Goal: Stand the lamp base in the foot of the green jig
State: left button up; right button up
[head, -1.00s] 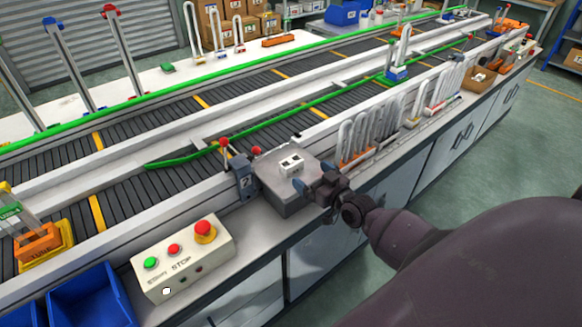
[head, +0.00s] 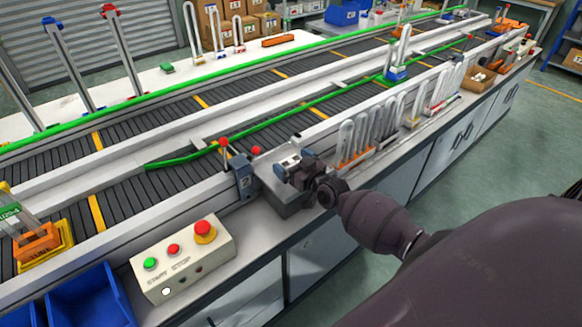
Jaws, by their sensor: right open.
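The small white block with two dark holes, which I take to be the lamp base (head: 289,160), is on top of the grey box (head: 284,204) at the conveyor's near edge. My right gripper (head: 290,165) is over the box with its fingers at the white block. It is open, and its fingers and wrist hide much of the block. I cannot tell whether the fingers touch it. I cannot clearly make out a green jig. A small green piece (head: 166,68) lies on the white bench behind the conveyor. My left gripper is not in view.
A control box (head: 185,258) with green and red buttons stands left of the grey box. Red-tipped posts (head: 224,143) rise beside it. Several white U-shaped tubes (head: 346,140) stand in a rack to the right. Blue bins (head: 92,295) are at lower left.

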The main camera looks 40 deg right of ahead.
jog(key=shift+c, duration=0.2)
jog(key=c, duration=1)
jog(key=shift+r, duration=0.1)
jog(key=shift+r, duration=0.25)
jog(key=s, duration=0.6)
jog(key=s+d, duration=0.1)
jog(key=s, duration=0.5)
jog(key=s+r, duration=0.1)
jog(key=s, duration=0.5)
jog(key=shift+d, duration=0.25)
jog(key=shift+f, duration=0.1)
